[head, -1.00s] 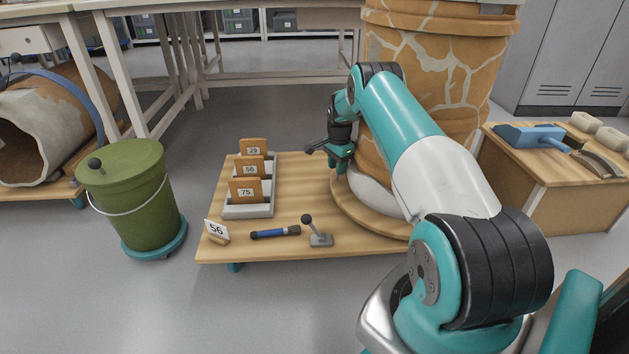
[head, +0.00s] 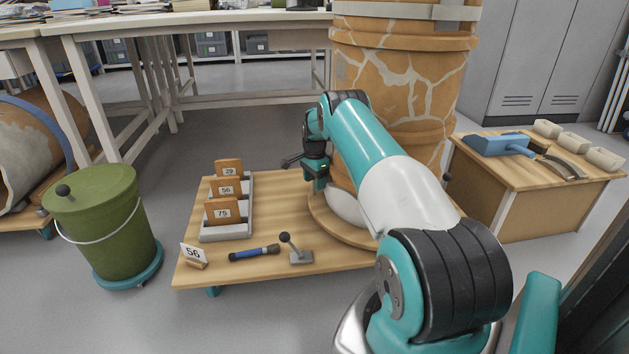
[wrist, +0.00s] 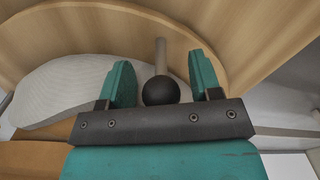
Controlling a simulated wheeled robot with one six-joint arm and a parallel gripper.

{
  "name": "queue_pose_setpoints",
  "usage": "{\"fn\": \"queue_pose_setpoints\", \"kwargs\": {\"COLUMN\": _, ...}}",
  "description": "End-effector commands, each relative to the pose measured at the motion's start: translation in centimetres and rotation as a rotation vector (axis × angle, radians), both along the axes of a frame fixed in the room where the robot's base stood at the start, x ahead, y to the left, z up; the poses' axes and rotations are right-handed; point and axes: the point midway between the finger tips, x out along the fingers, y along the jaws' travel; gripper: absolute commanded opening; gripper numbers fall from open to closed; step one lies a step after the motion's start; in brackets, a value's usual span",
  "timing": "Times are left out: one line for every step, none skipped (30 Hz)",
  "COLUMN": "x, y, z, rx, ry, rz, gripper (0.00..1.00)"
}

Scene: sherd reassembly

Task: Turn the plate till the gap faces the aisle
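The plate is a round wooden disc (head: 325,215) on a low wooden platform, under a tall orange jar (head: 390,95) with cream mended lines. The disc also curves across the wrist view (wrist: 215,25). A pale cushion (head: 345,205) sits between jar and disc. My gripper (head: 313,172) is at the disc's left side. In the wrist view its two teal fingers (wrist: 161,68) are apart, on either side of a black ball knob (wrist: 161,91) on a pale rod. Space shows between knob and fingers. My arm covers the disc's right part. I cannot make out a gap in the jar.
A green bin (head: 105,225) stands left, a side table (head: 530,200) right. Grey floor lies in front.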

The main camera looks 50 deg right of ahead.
Motion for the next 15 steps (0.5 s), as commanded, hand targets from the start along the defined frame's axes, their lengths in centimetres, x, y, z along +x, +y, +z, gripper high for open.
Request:
{"fn": "queue_pose_setpoints", "kwargs": {"x": 0.0, "y": 0.0, "z": 0.0, "rx": 0.000, "ry": 0.000, "rz": 0.000, "gripper": 0.58}}
{"fn": "queue_pose_setpoints", "kwargs": {"x": 0.0, "y": 0.0, "z": 0.0, "rx": 0.000, "ry": 0.000, "rz": 0.001, "gripper": 0.58}}
{"fn": "queue_pose_setpoints", "kwargs": {"x": 0.0, "y": 0.0, "z": 0.2, "rx": 0.000, "ry": -0.001, "rz": 0.001, "gripper": 0.58}}
{"fn": "queue_pose_setpoints", "kwargs": {"x": 0.0, "y": 0.0, "z": 0.4, "rx": 0.000, "ry": -0.001, "rz": 0.001, "gripper": 0.58}}
{"fn": "queue_pose_setpoints", "kwargs": {"x": 0.0, "y": 0.0, "z": 0.6, "rx": 0.000, "ry": -0.001, "rz": 0.001, "gripper": 0.58}}
{"fn": "queue_pose_setpoints", "kwargs": {"x": 0.1, "y": 0.0, "z": 1.1, "rx": -0.001, "ry": -0.002, "rz": 0.001, "gripper": 0.58}}
{"fn": "queue_pose_setpoints", "kwargs": {"x": 0.1, "y": 0.0, "z": 1.5, "rx": -0.001, "ry": -0.002, "rz": 0.001, "gripper": 0.58}}
{"fn": "queue_pose_setpoints", "kwargs": {"x": 0.1, "y": 0.0, "z": 2.1, "rx": -0.001, "ry": -0.002, "rz": 0.001, "gripper": 0.58}}
{"fn": "queue_pose_setpoints", "kwargs": {"x": 0.1, "y": 0.0, "z": 2.9, "rx": -0.002, "ry": -0.003, "rz": 0.001, "gripper": 0.58}}
{"fn": "queue_pose_setpoints", "kwargs": {"x": 0.1, "y": 0.0, "z": 3.6, "rx": -0.002, "ry": -0.003, "rz": 0.001, "gripper": 0.58}}
{"fn": "queue_pose_setpoints", "kwargs": {"x": 0.1, "y": 0.0, "z": 4.3, "rx": -0.002, "ry": -0.003, "rz": 0.001, "gripper": 0.58}}
{"fn": "queue_pose_setpoints", "kwargs": {"x": 0.1, "y": 0.0, "z": 5.4, "rx": -0.002, "ry": -0.003, "rz": 0.001, "gripper": 0.58}}
{"fn": "queue_pose_setpoints", "kwargs": {"x": 0.0, "y": 0.0, "z": 6.2, "rx": -0.001, "ry": -0.002, "rz": 0.001, "gripper": 0.58}}
{"fn": "queue_pose_setpoints", "kwargs": {"x": 0.0, "y": 0.0, "z": 7.0, "rx": -0.001, "ry": -0.002, "rz": 0.001, "gripper": 0.58}}
{"fn": "queue_pose_setpoints", "kwargs": {"x": 0.1, "y": 0.0, "z": 8.1, "rx": -0.001, "ry": -0.002, "rz": 0.001, "gripper": 0.58}}
